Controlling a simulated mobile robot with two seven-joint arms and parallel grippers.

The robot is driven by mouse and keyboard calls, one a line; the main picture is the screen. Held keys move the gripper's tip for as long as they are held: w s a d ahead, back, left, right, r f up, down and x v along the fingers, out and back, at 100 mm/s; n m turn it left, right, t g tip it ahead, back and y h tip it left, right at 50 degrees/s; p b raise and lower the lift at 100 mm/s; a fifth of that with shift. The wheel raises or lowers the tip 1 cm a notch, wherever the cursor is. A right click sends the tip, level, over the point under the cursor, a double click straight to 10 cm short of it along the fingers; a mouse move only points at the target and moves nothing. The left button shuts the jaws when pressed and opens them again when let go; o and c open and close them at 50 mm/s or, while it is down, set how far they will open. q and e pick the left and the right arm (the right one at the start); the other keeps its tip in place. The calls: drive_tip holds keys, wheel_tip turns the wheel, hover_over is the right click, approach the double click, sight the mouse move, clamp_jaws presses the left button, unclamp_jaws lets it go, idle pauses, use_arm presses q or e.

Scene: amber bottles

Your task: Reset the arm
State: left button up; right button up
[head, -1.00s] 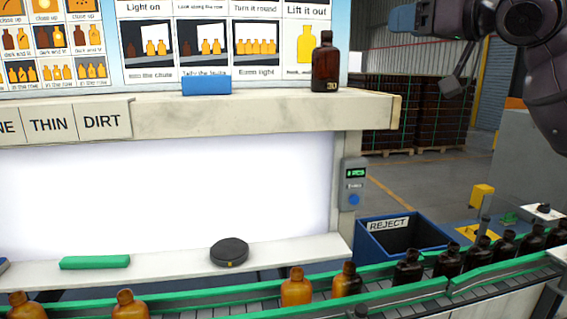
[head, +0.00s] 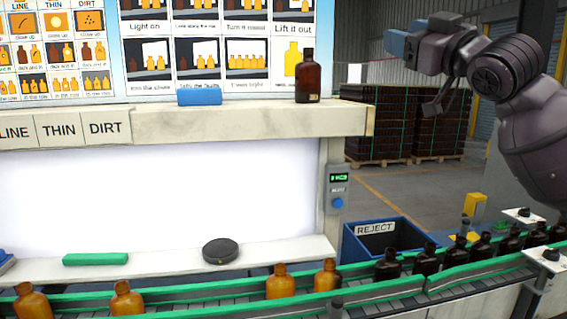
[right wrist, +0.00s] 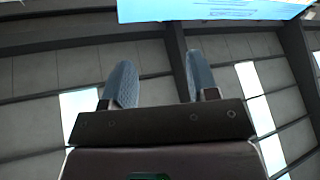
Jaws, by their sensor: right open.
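My right arm comes in from the upper right in the head view, raised beside the bench. Its gripper (head: 402,44) points left, with blue fingers, in front of the background pallets. In the right wrist view the two blue fingers (right wrist: 160,82) stand apart with nothing between them; behind them are only the ceiling and a bright blue-white panel edge. My left gripper is not in view.
A dark amber bottle (head: 308,78) and a blue block (head: 199,97) stand on the upper shelf (head: 250,122). A black puck (head: 220,250) and a green bar (head: 95,259) lie on the lower ledge. Several bottles line the conveyor (head: 405,285). A blue REJECT bin (head: 358,248) stands behind it.

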drive_tip(key=w+d+f+m+h, duration=0.1)
drive_tip(key=w+f, duration=0.1)
drive_tip(key=f, duration=1)
drive_tip(key=w+d+f+h, duration=0.1)
drive_tip(key=w+f+h, duration=0.1)
drive_tip(key=f, duration=0.9)
drive_tip(key=s+d+f+m+h, duration=0.1)
drive_tip(key=s+f+h, duration=0.15)
drive_tip(key=f, duration=0.85)
drive_tip(key=s+d+f+m+h, duration=0.1)
drive_tip(key=s+f+m, duration=0.15)
drive_tip(key=f, duration=0.75)
drive_tip(key=s+d+f+m+g+h, duration=0.1)
drive_tip(key=s+f+m+g+h, duration=0.1)
drive_tip(key=s+f, duration=1.2)
drive_tip(key=s+d+f+m+g+h, duration=0.1)
drive_tip(key=s+f+g, duration=0.4)
drive_tip(key=s+f, duration=0.9)
wheel_tip(320, 180, down, 4)
drive_tip(key=shift+s+d+r+m+h, duration=0.15)
drive_tip(key=shift+s+d+m+h, duration=0.2)
drive_tip(key=shift+m+h, duration=0.5)
